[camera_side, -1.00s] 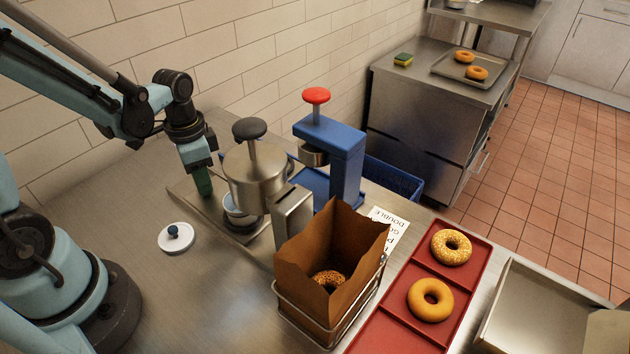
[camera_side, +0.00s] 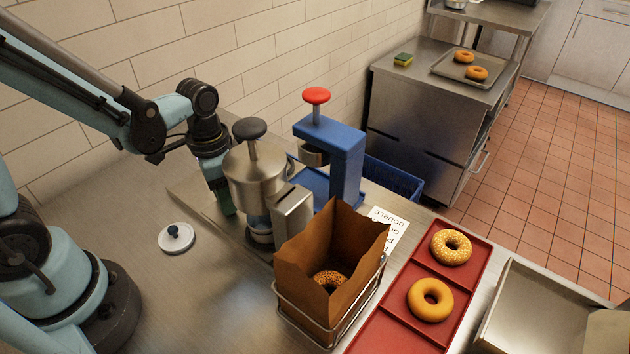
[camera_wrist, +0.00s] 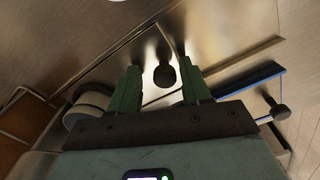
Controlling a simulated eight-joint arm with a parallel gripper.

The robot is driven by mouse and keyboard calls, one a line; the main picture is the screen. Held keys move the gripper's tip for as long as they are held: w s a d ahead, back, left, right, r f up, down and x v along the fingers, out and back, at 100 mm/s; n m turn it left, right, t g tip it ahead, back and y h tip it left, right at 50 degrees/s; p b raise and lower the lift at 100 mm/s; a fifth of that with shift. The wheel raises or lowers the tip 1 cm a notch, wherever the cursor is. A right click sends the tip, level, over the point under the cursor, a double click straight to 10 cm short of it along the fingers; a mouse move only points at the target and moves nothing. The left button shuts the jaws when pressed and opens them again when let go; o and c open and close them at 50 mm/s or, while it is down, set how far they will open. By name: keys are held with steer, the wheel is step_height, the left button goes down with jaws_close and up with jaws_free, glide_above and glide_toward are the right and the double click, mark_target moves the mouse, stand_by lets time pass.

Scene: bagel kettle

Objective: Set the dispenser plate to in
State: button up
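The dispenser is a steel canister (camera_side: 252,180) with a black-knobbed plunger (camera_side: 249,129), standing on a steel base (camera_side: 188,196). A small round cup (camera_side: 260,229) sits under its near side. My gripper (camera_side: 226,210) is low at the canister's left, its green fingers partly hidden behind it. In the wrist view my gripper (camera_wrist: 160,84) has its two green fingers apart, with a black knob (camera_wrist: 164,76) between them. Gaps show on both sides of the knob. The dispenser plate itself is mostly hidden, and I cannot tell its position.
A blue press with a red knob (camera_side: 316,96) stands right behind the dispenser. A paper bag (camera_side: 345,245) in a wire holder stands in front. A white lid (camera_side: 176,238) lies on the counter at left. A red tray (camera_side: 393,330) holds bagels at right.

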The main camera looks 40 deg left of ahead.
step_height(320, 180, up, 12)
stand_by(1.1)
steer(key=n+t, duration=0.1)
steer(key=t, duration=0.1)
steer(key=n+t, duration=0.3)
steer(key=t, duration=0.2)
steer(key=shift+w+n, duration=0.25)
steer(key=shift+n, duration=0.05)
